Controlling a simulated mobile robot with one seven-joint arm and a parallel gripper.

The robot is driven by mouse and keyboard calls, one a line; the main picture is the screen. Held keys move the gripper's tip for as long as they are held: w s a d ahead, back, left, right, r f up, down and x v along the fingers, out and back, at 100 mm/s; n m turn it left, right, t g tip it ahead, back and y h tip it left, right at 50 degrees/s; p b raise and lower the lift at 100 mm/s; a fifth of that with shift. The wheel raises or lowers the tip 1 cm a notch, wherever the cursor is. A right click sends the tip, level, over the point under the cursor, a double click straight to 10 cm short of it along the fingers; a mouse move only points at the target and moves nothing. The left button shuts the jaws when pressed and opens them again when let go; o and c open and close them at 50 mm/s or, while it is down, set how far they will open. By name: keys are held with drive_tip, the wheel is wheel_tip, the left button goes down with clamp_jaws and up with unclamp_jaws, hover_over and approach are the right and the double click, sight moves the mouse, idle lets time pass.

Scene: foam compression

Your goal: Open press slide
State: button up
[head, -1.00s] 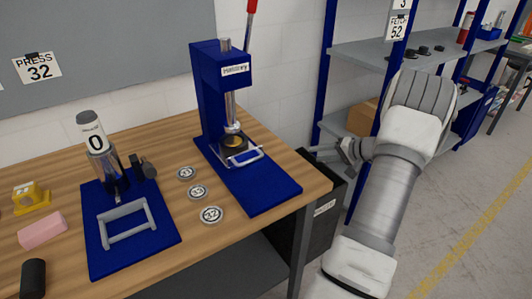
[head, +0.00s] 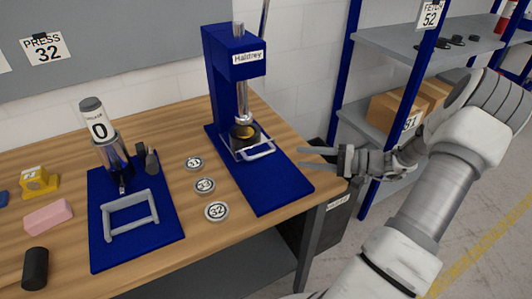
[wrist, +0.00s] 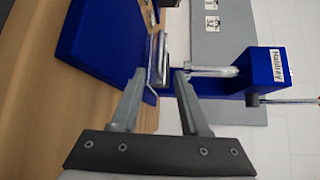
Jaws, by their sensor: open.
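The blue press (head: 222,85) with a "Halmrey"-like label stands upright on the bench, on a blue base plate (head: 277,190). Its slide (head: 258,150), a pale metal frame with a handle bar, sits at the foot of the ram, around a dark, gold-topped round piece (head: 243,131). My gripper (head: 301,157) is to the right of the slide, open and empty, its fingers pointing left toward the handle. In the wrist view my open fingers (wrist: 160,76) frame part of the metal handle (wrist: 163,58); I cannot tell if they touch it.
Several numbered discs, one marked 32 (head: 217,211), lie left of the press. A second blue fixture (head: 165,228) with a metal frame, a pink block (head: 46,216) and a black cylinder (head: 35,267) are further left. A blue-post shelf (head: 349,110) stands behind my arm.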

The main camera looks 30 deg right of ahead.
sight(268, 154)
drive_tip(key=x, duration=1.2)
drive_tip(key=shift+w+a+f, duration=0.1)
drive_tip(key=shift+w, duration=0.05)
clamp_jaws()
idle(0.9)
